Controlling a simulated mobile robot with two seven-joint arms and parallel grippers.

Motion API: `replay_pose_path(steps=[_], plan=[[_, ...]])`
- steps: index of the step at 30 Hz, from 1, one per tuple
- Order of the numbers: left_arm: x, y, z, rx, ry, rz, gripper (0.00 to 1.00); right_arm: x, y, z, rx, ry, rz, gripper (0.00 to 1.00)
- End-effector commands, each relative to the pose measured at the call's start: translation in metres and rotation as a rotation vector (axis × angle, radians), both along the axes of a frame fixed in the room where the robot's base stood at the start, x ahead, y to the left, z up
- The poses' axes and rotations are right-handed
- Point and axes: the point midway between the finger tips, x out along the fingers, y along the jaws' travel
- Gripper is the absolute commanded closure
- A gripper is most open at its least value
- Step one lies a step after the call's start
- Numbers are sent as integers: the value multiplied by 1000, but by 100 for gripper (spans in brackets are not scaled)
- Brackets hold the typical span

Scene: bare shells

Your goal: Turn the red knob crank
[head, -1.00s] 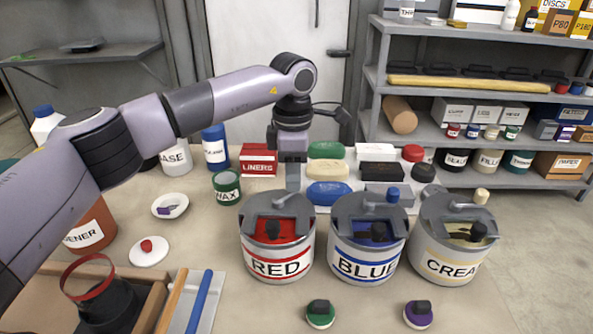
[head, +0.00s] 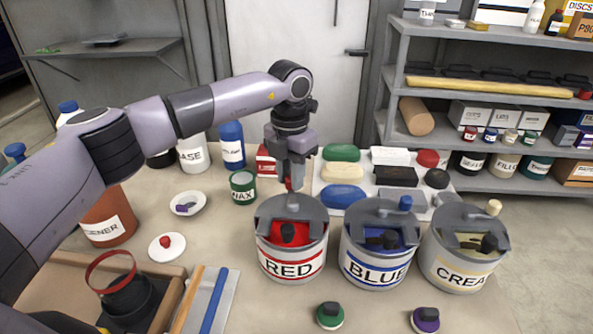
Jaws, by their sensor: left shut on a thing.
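The RED can (head: 291,262) stands on the table with a grey lid and a crank on top. The red knob (head: 292,203) of its crank shows at the back of the lid, under my left gripper. My left gripper (head: 290,186) points down from above, shut on the red knob, whose upper part is partly hidden by the fingers. Red paint and a dark stirrer show in the can's opening. My right gripper is not in view.
The BLUE can (head: 373,270) and the CREAM can (head: 462,270), with similar cranks, stand close on the right. A tray of coloured blocks (head: 343,173) lies behind. A WAX tin (head: 243,187) stands to the left. Green and purple knobs (head: 330,316) lie in front.

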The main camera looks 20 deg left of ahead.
Motion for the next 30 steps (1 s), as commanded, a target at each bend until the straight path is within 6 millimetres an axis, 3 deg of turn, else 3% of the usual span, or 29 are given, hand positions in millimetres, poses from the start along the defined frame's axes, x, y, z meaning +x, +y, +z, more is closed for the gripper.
replay_pose_path(steps=[15, 30], plan=[[-8, 13, 3, -1, -6, 374, 100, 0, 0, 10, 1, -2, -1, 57], [-11, 16, 2, 0, -6, 464, 100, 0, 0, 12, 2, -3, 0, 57]])
